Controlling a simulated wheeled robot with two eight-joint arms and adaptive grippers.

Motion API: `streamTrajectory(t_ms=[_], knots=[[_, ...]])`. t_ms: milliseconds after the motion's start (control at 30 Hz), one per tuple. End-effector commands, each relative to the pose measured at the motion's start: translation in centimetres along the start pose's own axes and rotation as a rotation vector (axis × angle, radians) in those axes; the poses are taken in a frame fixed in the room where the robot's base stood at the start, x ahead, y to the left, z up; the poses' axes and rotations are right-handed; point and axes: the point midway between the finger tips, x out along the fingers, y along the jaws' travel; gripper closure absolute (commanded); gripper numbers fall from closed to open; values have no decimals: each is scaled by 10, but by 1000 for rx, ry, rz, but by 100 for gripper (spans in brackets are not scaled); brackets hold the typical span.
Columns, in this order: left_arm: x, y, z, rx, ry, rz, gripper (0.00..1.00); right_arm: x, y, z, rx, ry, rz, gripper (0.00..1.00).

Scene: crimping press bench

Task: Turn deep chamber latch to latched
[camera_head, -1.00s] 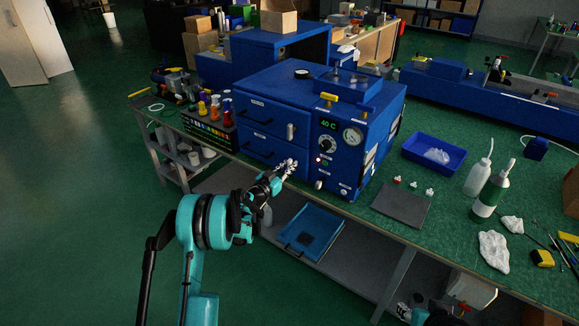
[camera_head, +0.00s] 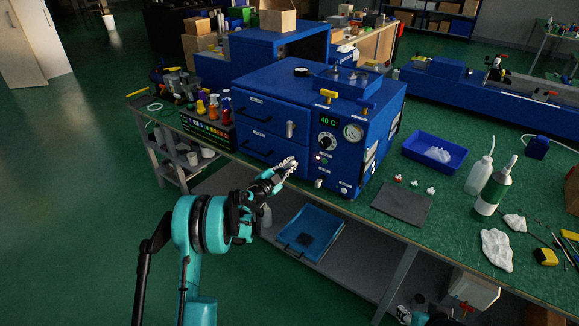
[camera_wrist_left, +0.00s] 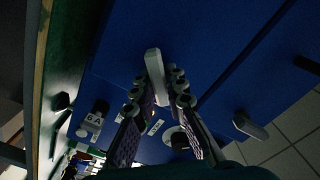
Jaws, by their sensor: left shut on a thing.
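The blue press cabinet (camera_head: 275,112) stands on the bench with two front drawers or doors, one above the other. A pale latch (camera_head: 290,129) stands upright at the right side of the upper front. My left gripper (camera_head: 289,165) is at the right side of the lower front and hides the latch there. In the left wrist view that pale latch (camera_wrist_left: 154,68) lies between the two fingers of my left gripper (camera_wrist_left: 168,85), shut on it. The other latch (camera_wrist_left: 250,125) lies at a different angle there. At the bottom edge, part of what looks like my right gripper (camera_head: 403,312) shows.
The control panel (camera_head: 328,145) reads 40 C, just right of the latches. Below the bench is a shelf with a blue tray (camera_head: 318,228). A dark mat (camera_head: 403,203), a blue bin (camera_head: 462,152) and bottles stand to the right. Small coloured bottles (camera_head: 213,104) stand left.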

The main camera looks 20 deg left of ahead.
Motion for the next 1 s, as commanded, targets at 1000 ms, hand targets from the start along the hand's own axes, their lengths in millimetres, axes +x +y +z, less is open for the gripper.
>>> streamTrajectory(t_ms=[1000], knots=[[0, 5, 2, 740, 1, 1, 100, 11, 0, 8, 0, 0, 0, 60]])
